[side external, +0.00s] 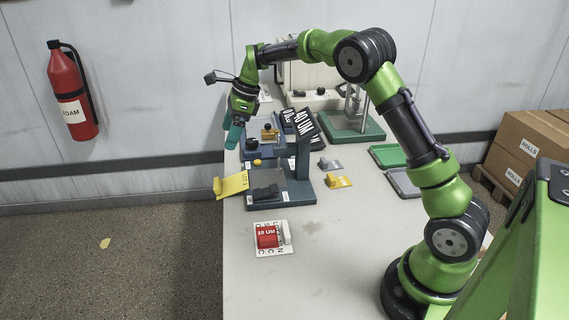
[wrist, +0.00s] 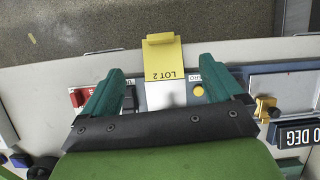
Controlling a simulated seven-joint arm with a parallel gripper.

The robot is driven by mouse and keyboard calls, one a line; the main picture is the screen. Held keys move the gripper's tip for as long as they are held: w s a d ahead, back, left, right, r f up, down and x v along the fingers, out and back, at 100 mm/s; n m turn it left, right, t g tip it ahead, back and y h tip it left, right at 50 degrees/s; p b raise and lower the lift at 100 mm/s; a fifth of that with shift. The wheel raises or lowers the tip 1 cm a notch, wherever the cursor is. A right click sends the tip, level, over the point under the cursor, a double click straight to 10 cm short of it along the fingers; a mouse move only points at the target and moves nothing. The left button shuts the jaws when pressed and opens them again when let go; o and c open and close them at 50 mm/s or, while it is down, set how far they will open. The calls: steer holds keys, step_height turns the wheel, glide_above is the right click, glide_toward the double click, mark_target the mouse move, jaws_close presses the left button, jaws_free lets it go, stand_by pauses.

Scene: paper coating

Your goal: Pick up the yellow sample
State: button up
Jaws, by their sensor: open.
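The yellow sample (side external: 232,185) is a flat sheet with a raised tab at its outer end. It sticks out over the left edge of the table from a dark blue device (side external: 298,187). In the wrist view the yellow sample (wrist: 163,60) reads "LOT 2" and lies ahead of and between my fingers. My gripper (side external: 234,133) has teal fingers and hangs above the table's left edge, higher than the sample and apart from it. In the wrist view my gripper (wrist: 160,82) is open, its fingers wide apart with nothing held.
A red block on a printed card (side external: 270,238) lies near the front. A second blue device with a yellow knob (side external: 257,162) stands behind. A smaller yellow piece (side external: 338,181), a green tray (side external: 386,155) and a grey tray (side external: 402,182) lie to the right. Floor shows beyond the table's left edge.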

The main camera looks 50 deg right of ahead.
steer(key=m, duration=0.1)
glide_above(215, 183)
steer(key=s+d, duration=0.1)
steer(key=s, duration=0.1)
step_height(215, 183, down, 11)
steer(key=shift+w+r, duration=0.15)
steer(key=shift+d+x, duration=0.15)
steer(key=shift+x, duration=1.25)
steer(key=shift+d+x, duration=0.15)
steer(key=shift+x, duration=1.2)
